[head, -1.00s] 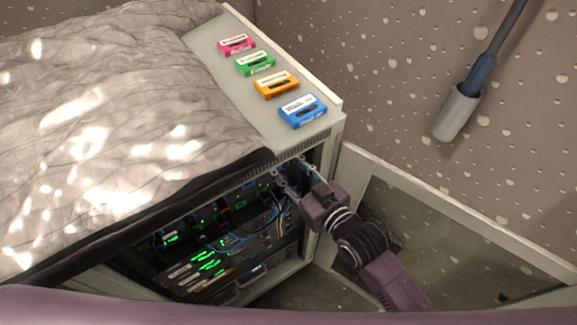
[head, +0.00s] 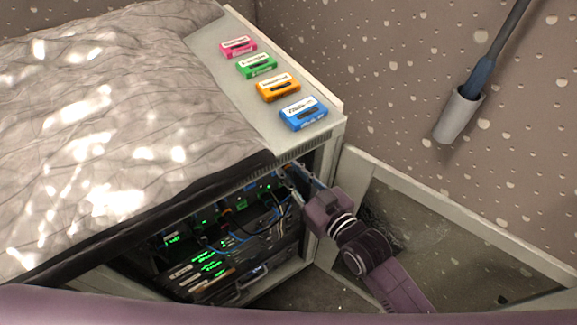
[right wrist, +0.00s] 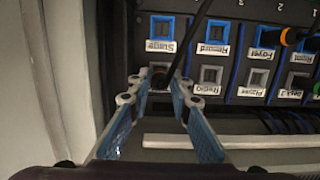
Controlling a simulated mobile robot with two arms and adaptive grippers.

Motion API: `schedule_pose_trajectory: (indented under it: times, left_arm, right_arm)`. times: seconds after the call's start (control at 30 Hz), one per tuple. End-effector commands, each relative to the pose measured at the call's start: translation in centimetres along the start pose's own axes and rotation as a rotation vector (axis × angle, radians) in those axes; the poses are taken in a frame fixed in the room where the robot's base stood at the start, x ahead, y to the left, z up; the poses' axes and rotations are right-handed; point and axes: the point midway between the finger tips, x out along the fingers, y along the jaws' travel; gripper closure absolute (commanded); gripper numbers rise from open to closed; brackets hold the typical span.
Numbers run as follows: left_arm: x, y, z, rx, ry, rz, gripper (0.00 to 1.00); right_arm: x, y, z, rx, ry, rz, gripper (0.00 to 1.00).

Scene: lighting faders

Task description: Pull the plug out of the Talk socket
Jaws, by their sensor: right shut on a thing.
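My right gripper (right wrist: 161,79) is shut on a black plug (right wrist: 159,81) at the lower left of the socket panel (right wrist: 228,62) in the right wrist view. A black cable (right wrist: 200,30) runs up from the plug. The fingers and plug hide the socket and label behind them, so I cannot read Talk there. I cannot tell whether the plug is still seated. The label Stage (right wrist: 161,46) is just above, and Radio (right wrist: 208,90) is to the right. In the head view the right gripper (head: 302,181) reaches into the rack's right side. My left gripper is not in view.
The open rack (head: 325,165) has several colored cassettes on top and a grey cover (head: 110,110). An open door (head: 440,200) stands right of my arm. An orange plug (right wrist: 290,37) sits at the panel's upper right. Blue cables (head: 238,240) hang inside the rack.

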Motion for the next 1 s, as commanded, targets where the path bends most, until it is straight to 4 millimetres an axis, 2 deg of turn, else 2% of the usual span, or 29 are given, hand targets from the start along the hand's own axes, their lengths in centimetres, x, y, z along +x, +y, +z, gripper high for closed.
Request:
schedule_pose_trajectory:
  times: [0.63, 1.0]
  left_arm:
    - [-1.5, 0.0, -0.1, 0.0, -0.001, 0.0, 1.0]
    - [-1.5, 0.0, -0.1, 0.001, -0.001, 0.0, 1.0]
  right_arm:
    - [-3.2, 0.0, 0.4, 0.0, 0.0, 0.0, 1.0]
    - [-3.6, 0.0, 0.5, 0.0, 0.002, 0.0, 1.0]
